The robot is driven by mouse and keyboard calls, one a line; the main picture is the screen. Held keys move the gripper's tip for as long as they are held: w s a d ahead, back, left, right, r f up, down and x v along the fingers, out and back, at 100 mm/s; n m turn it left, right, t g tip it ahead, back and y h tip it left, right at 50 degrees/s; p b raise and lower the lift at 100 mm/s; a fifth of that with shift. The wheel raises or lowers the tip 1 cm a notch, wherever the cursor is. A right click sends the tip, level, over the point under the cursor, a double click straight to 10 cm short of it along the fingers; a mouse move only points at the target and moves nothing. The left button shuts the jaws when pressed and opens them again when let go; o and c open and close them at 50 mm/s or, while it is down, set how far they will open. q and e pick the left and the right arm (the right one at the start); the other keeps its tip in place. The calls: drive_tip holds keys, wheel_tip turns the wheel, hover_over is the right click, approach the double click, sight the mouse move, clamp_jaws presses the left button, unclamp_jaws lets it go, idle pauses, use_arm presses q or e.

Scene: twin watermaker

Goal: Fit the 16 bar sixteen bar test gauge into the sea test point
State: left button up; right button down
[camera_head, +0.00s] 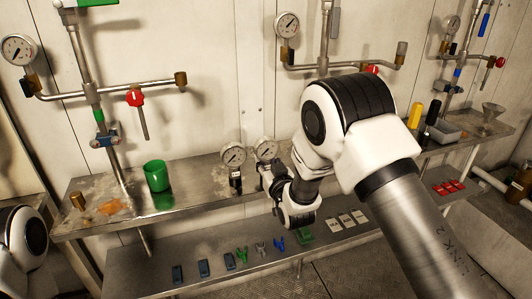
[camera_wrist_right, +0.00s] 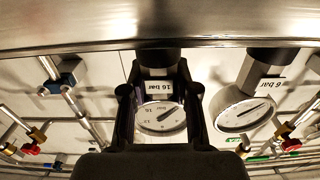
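The 16 bar gauge (camera_wrist_right: 160,115) has a round white dial and a white "16 bar" label on its neck. In the head view its dial (camera_head: 266,148) shows just above my right gripper (camera_head: 262,172), and it stands on the steel bench. In the right wrist view it appears upside down between the two fingers of my right gripper (camera_wrist_right: 160,100). The fingers look spread on both sides of it, with narrow gaps visible. A 6 bar gauge (camera_wrist_right: 240,110) stands beside it, left of it in the head view (camera_head: 233,156). I cannot tell which pipe fitting is the sea test point. My left gripper is out of view.
Pipe stands carry brass-ended branches (camera_head: 181,78) (camera_head: 402,48) and wall gauges (camera_head: 17,50) (camera_head: 287,25). A green cup (camera_head: 156,175) and a brass fitting (camera_head: 78,201) stand on the bench (camera_head: 205,190) to the left. Small parts lie on the lower shelf (camera_head: 150,256).

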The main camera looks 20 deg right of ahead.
sight(266, 137)
drive_tip(key=shift+r, duration=0.1)
wheel_tip(266, 137, up, 10)
drive_tip(key=shift+p, duration=0.4)
drive_tip(key=c, duration=1.8)
unclamp_jaws()
